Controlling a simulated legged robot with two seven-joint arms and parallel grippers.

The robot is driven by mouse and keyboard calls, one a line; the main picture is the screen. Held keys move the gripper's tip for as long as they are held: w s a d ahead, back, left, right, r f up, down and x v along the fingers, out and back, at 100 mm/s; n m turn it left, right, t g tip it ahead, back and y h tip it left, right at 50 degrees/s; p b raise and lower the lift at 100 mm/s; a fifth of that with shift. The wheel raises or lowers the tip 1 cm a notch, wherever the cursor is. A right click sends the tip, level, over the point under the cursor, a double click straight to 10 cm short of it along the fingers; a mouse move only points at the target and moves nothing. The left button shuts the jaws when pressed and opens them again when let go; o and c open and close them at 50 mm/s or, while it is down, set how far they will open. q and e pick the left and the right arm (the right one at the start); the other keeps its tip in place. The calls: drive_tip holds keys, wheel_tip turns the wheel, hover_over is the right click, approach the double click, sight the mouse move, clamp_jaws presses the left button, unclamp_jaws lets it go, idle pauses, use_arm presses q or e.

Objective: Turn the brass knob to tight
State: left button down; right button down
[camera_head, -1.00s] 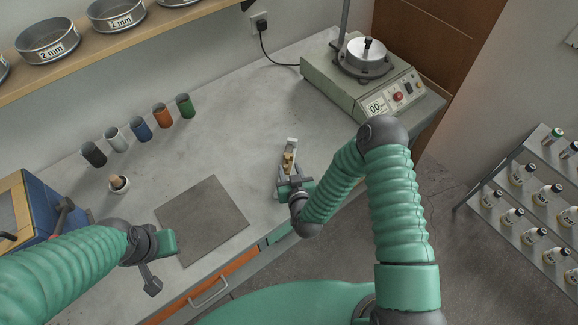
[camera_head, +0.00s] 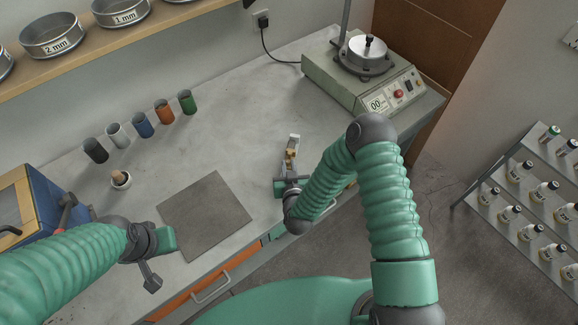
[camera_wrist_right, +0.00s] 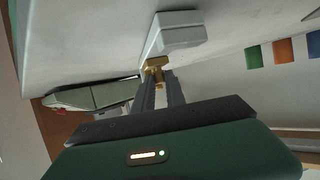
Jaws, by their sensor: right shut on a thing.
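The brass knob (camera_wrist_right: 157,66) sits on a pale grey fixture (camera_wrist_right: 180,32) on the bench; in the head view the knob (camera_head: 291,154) is small and partly hidden by my right gripper. My right gripper (camera_head: 288,168) reaches it from the front edge of the bench. In the wrist view its two dark fingers (camera_wrist_right: 161,88) are shut on the knob. The fixture (camera_head: 294,139) stands just beyond the fingertips. My left gripper (camera_head: 160,262) hangs near the grey mat at the left, away from the knob; its jaws are not clear.
A grey mat (camera_head: 204,216) lies on the bench (camera_head: 240,120) left of my right gripper. A sieve shaker (camera_head: 360,75) stands at the back right. The bench middle is clear.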

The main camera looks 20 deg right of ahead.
drive_tip(key=m+g+h, duration=0.1)
drive_tip(key=m+h, duration=0.1)
drive_tip(key=a+m+h, duration=0.1)
drive_tip(key=m+h, duration=0.1)
drive_tip(key=shift+w+f+g, duration=0.1)
drive_tip(key=shift+w+g, duration=0.1)
drive_tip(key=shift+g, duration=0.2)
drive_tip(key=shift+w+a+m+g+h, duration=0.1)
drive_tip(key=shift+m+g+h, duration=0.2)
drive_tip(key=shift+m+h, duration=0.2)
drive_tip(key=shift+w+a+m+g+h, duration=0.1)
drive_tip(key=shift+m+g+h, duration=0.25)
drive_tip(key=shift+h, duration=0.25)
drive_tip(key=shift+w+a+f+m+g+h+b, duration=0.1)
drive_tip(key=shift+a+f+m+g+h+b, duration=0.05)
drive_tip(key=shift+m+g+h+b, duration=0.65)
drive_tip(key=m+g+b, duration=0.1)
drive_tip(key=m+g+h, duration=0.1)
drive_tip(key=m+g+h+b, duration=0.1)
drive_tip(key=shift+w+a+f+m+b, duration=0.1)
drive_tip(key=shift+w+m+b, duration=0.15)
drive_tip(key=shift+b, duration=0.1)
drive_tip(key=shift+w+a+m+g+h+b, duration=0.1)
drive_tip(key=shift+m+g+h+b, duration=0.2)
drive_tip(key=shift+m+g+b, duration=1)
drive_tip(key=c, duration=1.4)
unclamp_jaws()
drive_tip(key=shift+r, duration=0.2)
drive_tip(key=shift+o, duration=0.2)
drive_tip(key=shift+r, duration=0.1)
